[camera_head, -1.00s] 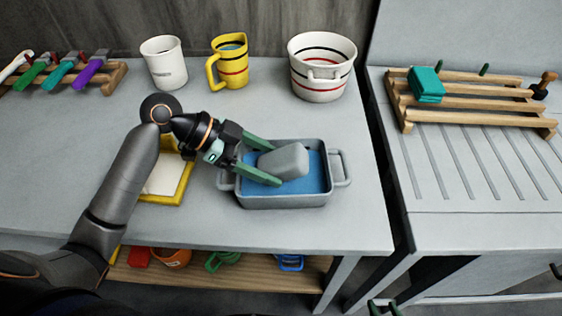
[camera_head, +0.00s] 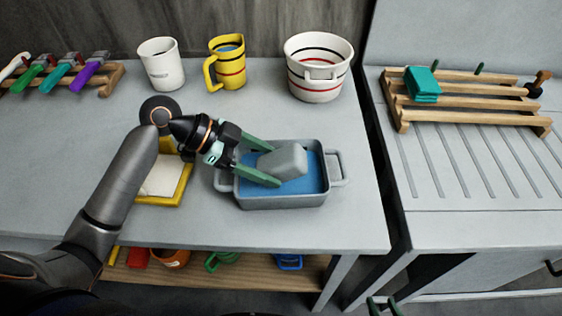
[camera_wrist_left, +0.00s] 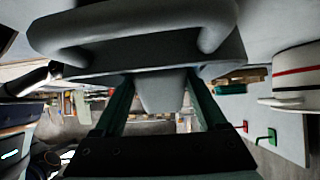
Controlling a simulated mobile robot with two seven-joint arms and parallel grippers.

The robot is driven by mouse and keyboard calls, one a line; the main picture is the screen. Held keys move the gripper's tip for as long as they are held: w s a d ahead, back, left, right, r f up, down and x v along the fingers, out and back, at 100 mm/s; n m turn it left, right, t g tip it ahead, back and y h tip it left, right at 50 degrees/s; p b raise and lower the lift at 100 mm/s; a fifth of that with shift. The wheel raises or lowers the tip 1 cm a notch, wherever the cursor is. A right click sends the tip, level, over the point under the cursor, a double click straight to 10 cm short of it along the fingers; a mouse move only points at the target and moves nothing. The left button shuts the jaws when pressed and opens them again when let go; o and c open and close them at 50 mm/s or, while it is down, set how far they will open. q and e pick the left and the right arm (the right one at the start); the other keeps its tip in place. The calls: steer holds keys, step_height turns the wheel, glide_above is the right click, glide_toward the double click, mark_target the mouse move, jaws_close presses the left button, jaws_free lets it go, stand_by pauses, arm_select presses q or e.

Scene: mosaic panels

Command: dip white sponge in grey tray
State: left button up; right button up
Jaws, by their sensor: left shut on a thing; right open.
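The sponge (camera_head: 284,161), pale grey in this light, is held tilted over the blue liquid in the grey tray (camera_head: 280,202). My left gripper (camera_head: 273,165) is shut on it, with one green finger on each side. The sponge's lower edge is within the tray's outline; I cannot tell how deep it reaches. In the left wrist view the sponge (camera_wrist_left: 160,90) shows between the fingers, with the tray's grey handle (camera_wrist_left: 130,22) above. My right gripper (camera_head: 383,306) is open at the bottom edge, only its fingertips showing.
A yellow-framed pad (camera_head: 165,178) lies left of the tray. A white mug (camera_head: 161,64), a yellow jug (camera_head: 229,64) and a striped white bucket (camera_head: 318,68) stand behind. A wooden rack (camera_head: 465,102) with teal cloth (camera_head: 422,84) stands on the right counter, beyond a gap.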

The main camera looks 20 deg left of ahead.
mark_target(260, 165)
arm_select(q)
steer(key=shift+a, duration=0.2)
steer(key=shift+s+a, duration=0.2)
steer(key=shift+a, duration=0.4)
step_height(260, 165, up, 10)
steer(key=p, duration=0.9)
steer(key=shift+f, duration=0.25)
